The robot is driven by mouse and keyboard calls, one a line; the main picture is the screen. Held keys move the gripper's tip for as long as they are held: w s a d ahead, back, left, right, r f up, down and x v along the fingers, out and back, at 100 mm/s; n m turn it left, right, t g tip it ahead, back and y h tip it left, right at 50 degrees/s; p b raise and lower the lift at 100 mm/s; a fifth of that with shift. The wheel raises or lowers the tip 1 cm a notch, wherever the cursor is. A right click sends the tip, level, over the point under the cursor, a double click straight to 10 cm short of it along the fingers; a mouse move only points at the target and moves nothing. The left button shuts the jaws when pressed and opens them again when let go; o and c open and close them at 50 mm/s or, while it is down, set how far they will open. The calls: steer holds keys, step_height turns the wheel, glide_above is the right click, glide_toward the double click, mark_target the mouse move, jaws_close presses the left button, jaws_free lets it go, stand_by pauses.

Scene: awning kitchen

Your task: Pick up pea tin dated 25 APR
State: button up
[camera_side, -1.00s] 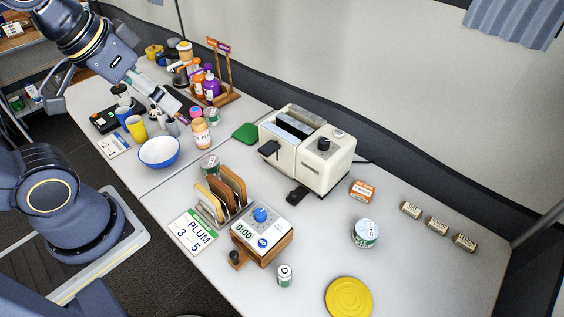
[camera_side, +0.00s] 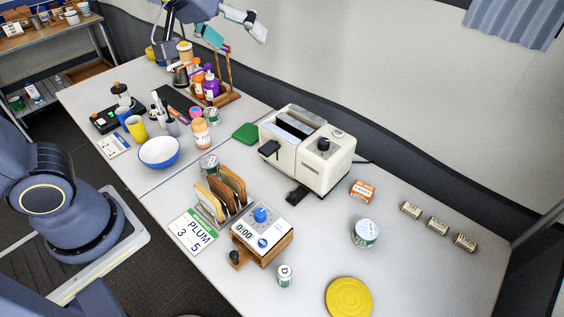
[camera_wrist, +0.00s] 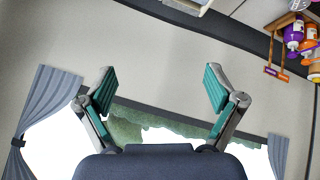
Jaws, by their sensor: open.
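Several green-and-white tins stand on the table in the side view; their dates are too small to read, so I cannot tell which is dated 25 APR. One large tin (camera_side: 366,233) stands right of the timer box. Another tin (camera_side: 209,165) is partly hidden behind the toast rack, and a further tin (camera_side: 212,116) stands by the pink-capped jar. A small white-lidded jar (camera_side: 285,275) marked D is near the front. My gripper (camera_side: 236,30) is high at the back left, above the bottle rack. In the wrist view it (camera_wrist: 160,88) is open and empty, facing wall and window.
A cream toaster (camera_side: 307,150) stands mid-table against the back. The toast rack (camera_side: 220,194), timer box (camera_side: 262,236), yellow lid (camera_side: 349,298) and blue bowl (camera_side: 159,152) surround the tins. The bottle rack (camera_side: 228,95) has tall posts beneath my gripper.

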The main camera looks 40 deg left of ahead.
steer(key=w+d+f, duration=0.5)
steer(key=w+d, duration=0.3)
steer(key=m+g, duration=0.3)
steer(key=m, duration=0.1)
glide_above(366, 230)
steer(key=s+a, duration=0.2)
steer(key=a, duration=0.2)
step_height(366, 230, down, 18)
steer(key=s+d+f+m, duration=0.2)
steer(key=s+d+f, duration=0.2)
steer(key=f, duration=0.2)
steer(key=x, duration=0.9)
steer(key=shift+a+f, duration=0.35)
steer(key=shift+f, duration=0.05)
steer(key=shift+a+x, duration=0.15)
steer(key=shift+x, duration=1.45)
steer(key=shift+a+x, duration=0.15)
steer(key=shift+x, duration=1.45)
steer(key=shift+c, duration=0.2)
steer(key=c, duration=1.3)
